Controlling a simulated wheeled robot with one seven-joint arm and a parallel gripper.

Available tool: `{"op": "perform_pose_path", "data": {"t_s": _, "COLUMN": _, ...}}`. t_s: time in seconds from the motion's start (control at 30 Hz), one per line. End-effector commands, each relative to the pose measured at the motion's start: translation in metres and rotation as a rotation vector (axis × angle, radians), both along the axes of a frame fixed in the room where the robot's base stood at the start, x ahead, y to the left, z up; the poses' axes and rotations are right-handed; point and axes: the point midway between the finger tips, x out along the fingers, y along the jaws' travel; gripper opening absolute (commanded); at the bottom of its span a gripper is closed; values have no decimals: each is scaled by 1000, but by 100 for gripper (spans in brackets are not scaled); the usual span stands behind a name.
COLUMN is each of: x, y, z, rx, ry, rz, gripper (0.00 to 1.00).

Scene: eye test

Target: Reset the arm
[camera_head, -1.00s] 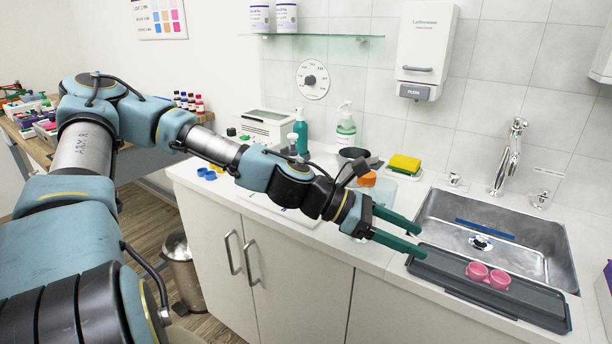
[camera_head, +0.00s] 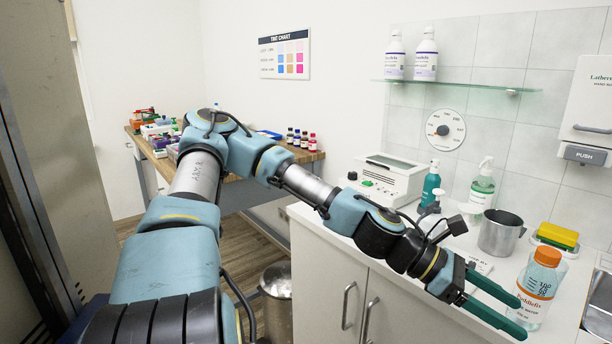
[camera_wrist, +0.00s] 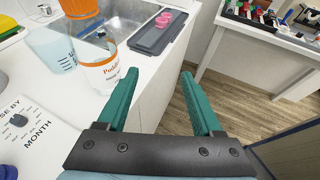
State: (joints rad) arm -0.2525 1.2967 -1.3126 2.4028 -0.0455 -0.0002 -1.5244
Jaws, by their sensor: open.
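My arm crosses the head view from the lower left, bent at the elbow, with its forearm sloping down to the right. My gripper (camera_head: 520,318) is at the lower right, near the counter's front edge. Its two green fingers are apart with nothing between them. In the wrist view the gripper (camera_wrist: 159,74) points over the counter edge, with cabinet front and floor between the fingers. A clear bottle with an orange cap (camera_head: 547,257) stands close by, partly behind the fingers in the head view. In the wrist view that bottle (camera_wrist: 98,72) is just left of the left finger.
A metal cup (camera_head: 500,233), pump bottles (camera_head: 482,190) and a white device (camera_head: 388,178) stand on the counter. The wrist view shows the sink (camera_wrist: 118,18) and a dark tray (camera_wrist: 150,40) with pink cups. A bin (camera_head: 277,283) stands on the floor, left of the cabinet.

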Motion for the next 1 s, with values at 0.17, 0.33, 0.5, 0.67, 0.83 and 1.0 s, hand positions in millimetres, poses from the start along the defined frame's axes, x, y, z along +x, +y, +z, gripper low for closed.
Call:
{"op": "perform_pose_path", "data": {"t_s": 0.17, "x": -1, "y": 6, "z": -10, "rx": 19, "ry": -39, "rz": -22, "gripper": 68}}
{"op": "perform_pose_path", "data": {"t_s": 0.33, "x": -1, "y": 16, "z": -27, "rx": 50, "ry": -107, "rz": -61, "gripper": 68}}
{"op": "perform_pose_path", "data": {"t_s": 0.5, "x": 1, "y": 33, "z": -49, "rx": 92, "ry": -199, "rz": -119, "gripper": 68}}
{"op": "perform_pose_path", "data": {"t_s": 0.67, "x": 8, "y": 59, "z": -76, "rx": 150, "ry": -320, "rz": -197, "gripper": 68}}
{"op": "perform_pose_path", "data": {"t_s": 0.83, "x": 27, "y": 102, "z": -104, "rx": 233, "ry": -490, "rz": -316, "gripper": 68}}
{"op": "perform_pose_path", "data": {"t_s": 1.0, "x": 67, "y": 173, "z": -120, "rx": 354, "ry": -713, "rz": -490, "gripper": 68}}
